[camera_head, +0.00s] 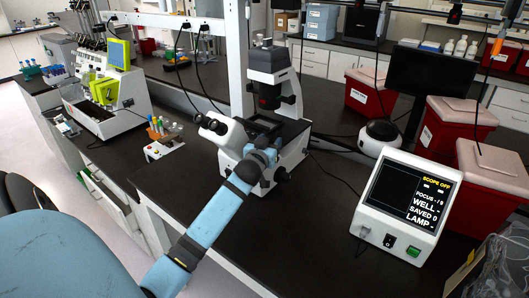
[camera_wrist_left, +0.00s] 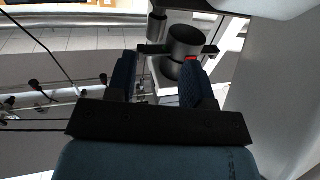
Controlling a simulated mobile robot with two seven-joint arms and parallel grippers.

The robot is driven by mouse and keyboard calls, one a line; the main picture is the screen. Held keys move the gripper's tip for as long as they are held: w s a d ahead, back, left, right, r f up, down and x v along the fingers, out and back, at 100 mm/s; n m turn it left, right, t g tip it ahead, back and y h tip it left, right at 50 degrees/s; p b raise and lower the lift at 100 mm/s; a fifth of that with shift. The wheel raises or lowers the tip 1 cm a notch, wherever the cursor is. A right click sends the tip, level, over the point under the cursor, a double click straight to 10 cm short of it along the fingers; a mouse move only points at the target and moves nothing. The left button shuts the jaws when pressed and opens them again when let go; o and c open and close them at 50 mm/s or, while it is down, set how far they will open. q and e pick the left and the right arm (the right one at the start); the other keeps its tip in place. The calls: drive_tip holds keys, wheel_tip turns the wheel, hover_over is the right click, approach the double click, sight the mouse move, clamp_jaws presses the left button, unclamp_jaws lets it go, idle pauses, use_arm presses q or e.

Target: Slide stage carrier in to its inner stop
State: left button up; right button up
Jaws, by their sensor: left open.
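My left gripper (camera_head: 264,158) is at the near side of the microscope, just below the stage, and hides part of the body. In the left wrist view my left gripper (camera_wrist_left: 160,75) is open. A dark cylinder (camera_wrist_left: 187,42) and a black crossbar (camera_wrist_left: 152,49) show beyond the fingertips, with a small red mark near the right finger. Contact cannot be told. My right gripper is out of view.
A display box (camera_head: 407,205) reading "SCOPE OFF" stands right of the microscope. Red bins (camera_head: 455,128) and a dark monitor (camera_head: 432,80) are behind it. A small tube rack (camera_head: 160,138) sits to the left. The bench front is mostly clear.

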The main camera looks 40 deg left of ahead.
use_arm(q)
drive_tip(key=shift+v, duration=2.25)
drive_tip(key=shift+a, duration=0.1)
